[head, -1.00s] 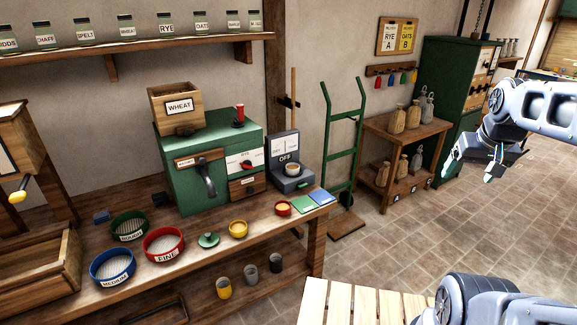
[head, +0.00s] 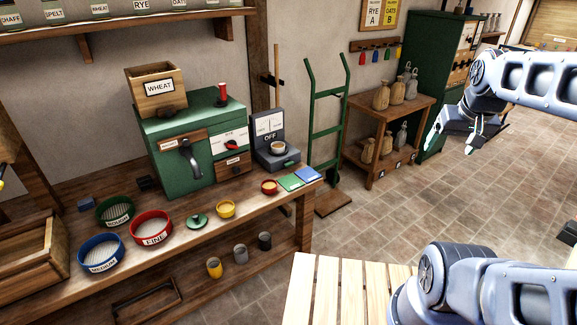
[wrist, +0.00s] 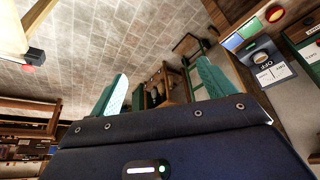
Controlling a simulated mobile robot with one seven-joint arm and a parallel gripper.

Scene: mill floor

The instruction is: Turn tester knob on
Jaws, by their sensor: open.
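The tester is a dark grey box (head: 270,158) at the right end of the workbench. Its upright panel has two white dials and reads OFF, and a small round cup (head: 278,147) sits on its base. A small greenish part shows at its front, too small to identify as the knob. The tester also shows sideways at the upper right of the wrist view (wrist: 278,72). My gripper (head: 452,138) is open and empty, in the air well to the right of the tester. Its two pale green fingers (wrist: 162,68) stand apart in the wrist view.
A green mill (head: 170,125) with a WHEAT box stands left of the tester. Blue and green cards (head: 300,178) and a red bowl (head: 269,187) lie in front of it. A green hand truck (head: 328,120) stands to its right. A slatted table (head: 330,290) is nearer me.

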